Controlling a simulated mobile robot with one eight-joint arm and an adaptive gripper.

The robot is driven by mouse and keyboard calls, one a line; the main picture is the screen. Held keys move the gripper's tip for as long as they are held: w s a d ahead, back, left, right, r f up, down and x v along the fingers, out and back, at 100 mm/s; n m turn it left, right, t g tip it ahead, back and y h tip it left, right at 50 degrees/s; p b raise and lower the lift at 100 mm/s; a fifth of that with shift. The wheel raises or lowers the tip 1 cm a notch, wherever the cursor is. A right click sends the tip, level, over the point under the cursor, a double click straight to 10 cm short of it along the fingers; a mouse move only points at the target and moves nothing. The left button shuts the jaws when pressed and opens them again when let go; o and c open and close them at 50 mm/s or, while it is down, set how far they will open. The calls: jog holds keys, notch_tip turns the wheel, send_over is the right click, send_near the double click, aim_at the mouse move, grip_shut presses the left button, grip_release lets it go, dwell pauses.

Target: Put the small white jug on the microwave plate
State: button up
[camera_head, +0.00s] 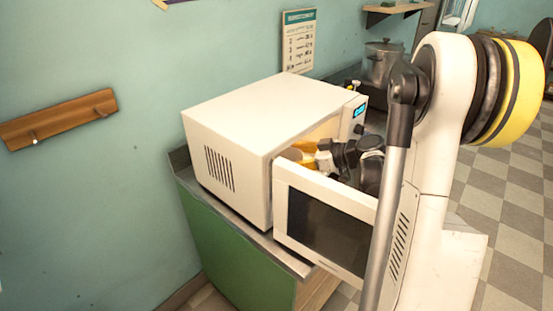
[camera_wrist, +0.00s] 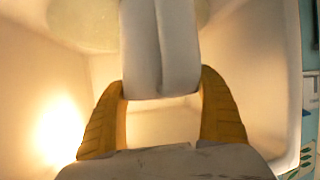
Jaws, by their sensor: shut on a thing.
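The small white jug (camera_wrist: 160,45) fills the top middle of the wrist view, between the two yellow fingers of my gripper (camera_wrist: 161,84). The fingers are shut on it, and only part of the jug shows. The pale, glassy microwave plate (camera_wrist: 82,22) is partly visible at the top left, beyond the jug. I cannot tell whether the jug touches the plate. In the head view the white microwave (camera_head: 245,130) has its door open, and my gripper (camera_head: 300,152) reaches into its opening. The door and my wrist hide most of the inside.
The open microwave door (camera_head: 325,225) swings out in front, close to my arm. The microwave stands on a green cabinet with a grey top (camera_head: 290,258). A metal pot (camera_head: 382,65) stands behind to the right. A bright glow lights the microwave's inner wall (camera_wrist: 60,135).

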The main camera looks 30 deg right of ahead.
jog(key=w+a, duration=0.1)
jog(key=w+a+b, duration=0.1)
jog(key=w, duration=0.1)
jog(key=shift+w+a, duration=0.15)
jog(key=shift+w, duration=0.1)
jog(key=shift+s+f+b, duration=0.1)
jog(key=shift+f+b, duration=0.2)
jog(key=shift+b, duration=0.1)
jog(key=shift+f, duration=0.1)
jog(key=o, duration=1.1)
jog(key=shift+o, duration=0.2)
jog(key=shift+s+d+r, duration=0.25)
jog(key=shift+r, duration=0.1)
jog(key=p+v, duration=0.3)
jog(key=v, duration=0.8)
jog(key=shift+s+p, duration=0.15)
jog(key=shift+p, duration=0.25)
jog(key=shift+f, duration=0.1)
